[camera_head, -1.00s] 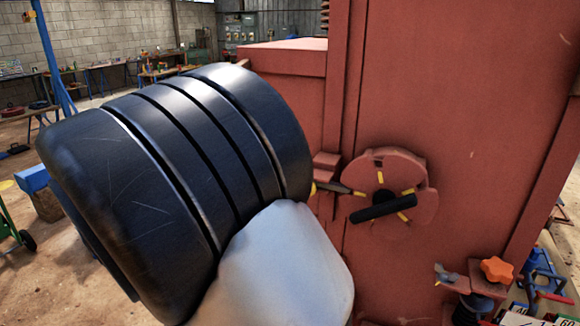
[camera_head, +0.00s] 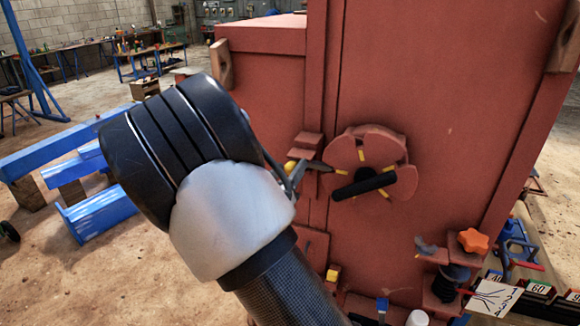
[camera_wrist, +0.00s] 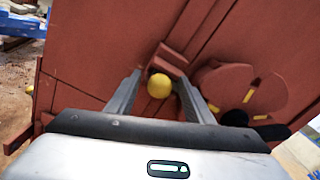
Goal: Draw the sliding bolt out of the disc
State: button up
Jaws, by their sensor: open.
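The red disc (camera_head: 345,153) with yellow marks and a black handle (camera_head: 363,185) sits on the front of the red machine. The sliding bolt (camera_head: 314,167) is left of it, in a red block, with its dark end reaching the disc's left rim. Its yellow ball knob (camera_wrist: 159,86) shows in the wrist view, between the two fingers of my gripper (camera_wrist: 160,84). The fingers are open, with a gap showing on the left of the knob; I cannot tell whether the right one touches. In the head view my gripper (camera_head: 289,176) is at the knob, partly hidden by my arm.
An orange star knob (camera_head: 473,241) and a spring part (camera_head: 447,280) stick out at the lower right. A numbered plate (camera_head: 493,297) is below them. Blue beams (camera_head: 103,207) lie on the floor at left. The machine's front is close to my gripper.

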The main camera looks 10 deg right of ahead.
jog(key=shift+w+d, duration=0.3)
jog(key=shift+w, duration=0.15)
grip_shut()
